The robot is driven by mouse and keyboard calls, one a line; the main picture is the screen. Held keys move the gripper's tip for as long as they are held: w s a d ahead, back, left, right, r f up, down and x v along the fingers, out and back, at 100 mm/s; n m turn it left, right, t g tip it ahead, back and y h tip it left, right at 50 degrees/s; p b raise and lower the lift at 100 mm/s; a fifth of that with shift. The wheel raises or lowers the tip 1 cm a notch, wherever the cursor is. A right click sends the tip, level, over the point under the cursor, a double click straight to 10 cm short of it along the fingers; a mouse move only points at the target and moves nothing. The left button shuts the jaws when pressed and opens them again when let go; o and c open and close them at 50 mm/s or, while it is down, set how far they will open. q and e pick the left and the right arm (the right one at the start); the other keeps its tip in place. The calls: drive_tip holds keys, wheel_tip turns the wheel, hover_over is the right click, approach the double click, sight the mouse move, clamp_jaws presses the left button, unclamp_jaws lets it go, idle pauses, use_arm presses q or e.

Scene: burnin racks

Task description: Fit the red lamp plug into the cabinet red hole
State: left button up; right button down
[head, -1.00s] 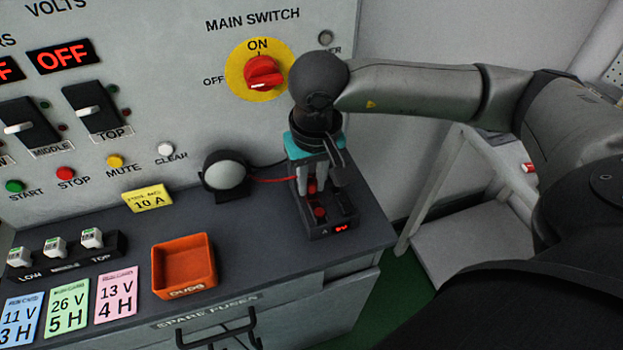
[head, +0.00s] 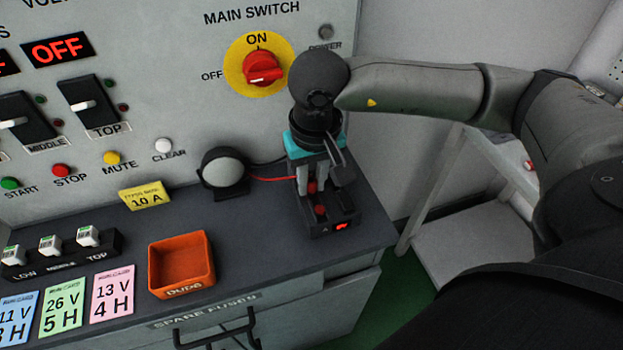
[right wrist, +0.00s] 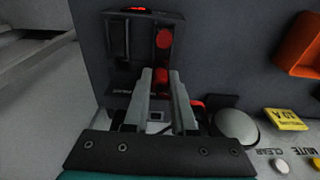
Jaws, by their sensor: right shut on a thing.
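My right gripper (head: 312,186) points down over a small black box (head: 346,217) at the right end of the counter. It is shut on a red plug, the red lamp plug as far as I can tell; its red body (right wrist: 161,76) shows between the fingers (right wrist: 156,88) in the right wrist view. A red lead (head: 272,179) runs from the round lamp (head: 225,172) to the fingers. Whether the plug is seated in the box is hidden. A round red piece (head: 320,210) on the box is in front of the fingers. I cannot pick out the cabinet red hole. My left gripper is not in view.
The cabinet panel (head: 190,115) with the main switch (head: 264,69) rises behind. The counter between bin and box is clear.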

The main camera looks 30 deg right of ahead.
drive_tip(key=shift+c, duration=1.3)
unclamp_jaws()
drive_tip(key=shift+r, duration=0.1)
drive_tip(key=shift+r+p, duration=1.65)
drive_tip(key=shift+r, duration=1.05)
